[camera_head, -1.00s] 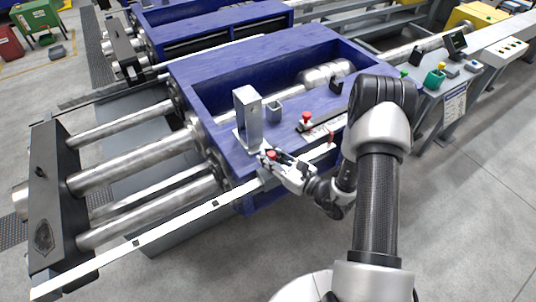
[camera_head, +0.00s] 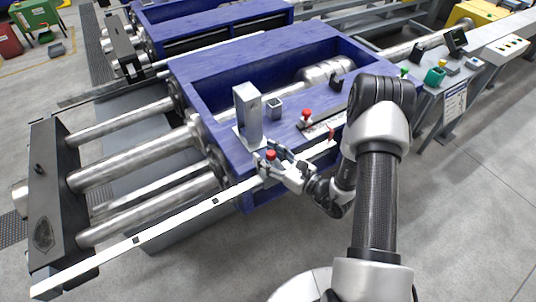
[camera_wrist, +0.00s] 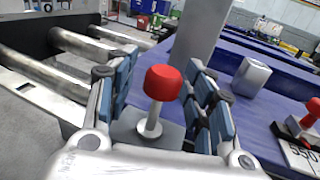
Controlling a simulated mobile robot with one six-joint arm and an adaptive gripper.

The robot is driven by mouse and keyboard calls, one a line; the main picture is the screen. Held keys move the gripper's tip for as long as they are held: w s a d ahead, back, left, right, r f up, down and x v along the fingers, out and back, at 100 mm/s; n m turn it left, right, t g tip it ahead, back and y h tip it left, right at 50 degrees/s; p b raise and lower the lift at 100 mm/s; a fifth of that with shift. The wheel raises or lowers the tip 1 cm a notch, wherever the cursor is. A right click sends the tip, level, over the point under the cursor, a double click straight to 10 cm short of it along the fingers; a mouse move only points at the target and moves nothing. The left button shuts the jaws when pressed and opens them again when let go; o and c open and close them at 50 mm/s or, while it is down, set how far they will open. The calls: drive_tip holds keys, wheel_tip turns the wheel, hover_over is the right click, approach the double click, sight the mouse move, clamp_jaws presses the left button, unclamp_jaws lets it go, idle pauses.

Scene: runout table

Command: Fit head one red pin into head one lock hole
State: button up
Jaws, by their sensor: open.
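A red-headed pin (camera_wrist: 162,84) with a pale metal shank stands upright on a grey plate (camera_wrist: 128,128) at the foot of a grey upright post. In the wrist view the pin is between the two blue-padded fingers of my gripper (camera_wrist: 162,100), with gaps on both sides. My gripper (camera_head: 272,160) is open around the pin in the head view, where the red head (camera_head: 271,155) shows at the fingers. A second red pin (camera_head: 306,114) stands on the blue machine beside a labelled plate. I cannot make out a lock hole; the pin's lower end is hidden.
The grey post (camera_head: 248,115) rises close behind my gripper. A small grey square tube (camera_head: 274,108) stands right of it. A red upright piece (camera_head: 331,134) is near my forearm. A long pale rail (camera_head: 170,230) runs along the machine's front edge.

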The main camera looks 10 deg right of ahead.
drive_tip(key=v, duration=1.2)
idle(0.3)
